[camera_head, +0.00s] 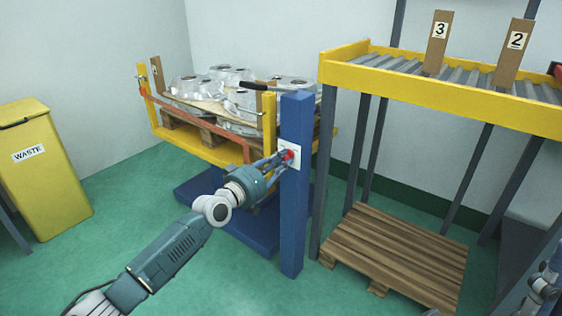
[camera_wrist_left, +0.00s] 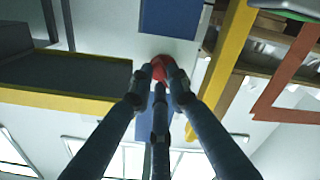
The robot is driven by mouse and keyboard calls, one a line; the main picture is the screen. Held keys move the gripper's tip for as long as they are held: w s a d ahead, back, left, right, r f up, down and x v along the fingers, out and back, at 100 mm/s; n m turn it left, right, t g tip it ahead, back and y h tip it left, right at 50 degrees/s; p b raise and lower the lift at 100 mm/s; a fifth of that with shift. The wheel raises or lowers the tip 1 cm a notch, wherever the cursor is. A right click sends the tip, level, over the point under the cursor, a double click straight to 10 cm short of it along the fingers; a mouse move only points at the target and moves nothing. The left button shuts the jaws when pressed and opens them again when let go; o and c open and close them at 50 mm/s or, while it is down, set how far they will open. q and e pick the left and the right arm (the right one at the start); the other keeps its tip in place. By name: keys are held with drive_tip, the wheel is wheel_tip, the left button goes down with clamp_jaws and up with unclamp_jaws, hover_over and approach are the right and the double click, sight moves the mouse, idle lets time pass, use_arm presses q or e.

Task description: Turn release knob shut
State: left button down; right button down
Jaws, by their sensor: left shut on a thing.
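The red release knob (camera_head: 288,155) sits on a white plate (camera_head: 294,146) on the side of a blue post (camera_head: 297,220). My left gripper (camera_head: 281,158) reaches it from the left, its fingers closed around the knob. In the left wrist view the red knob (camera_wrist_left: 158,65) shows between the fingertips (camera_wrist_left: 156,74) of the left gripper, partly covered by them. The knob's turn angle cannot be read.
A yellow-framed lift table (camera_head: 205,148) holds a wooden pallet of aluminium castings (camera_head: 230,75) behind the post. A roller rack (camera_head: 440,88) stands to the right above an empty pallet (camera_head: 400,250). A yellow waste bin (camera_head: 45,185) stands far left. Green floor is clear between.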

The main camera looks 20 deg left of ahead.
use_arm(q)
drive_tip(key=shift+f+n, duration=0.1)
drive_tip(key=shift+n, duration=0.5)
drive_tip(key=c, duration=1.7)
unclamp_jaws()
drive_tip(key=shift+o, duration=0.2)
drive_tip(key=v, duration=1.2)
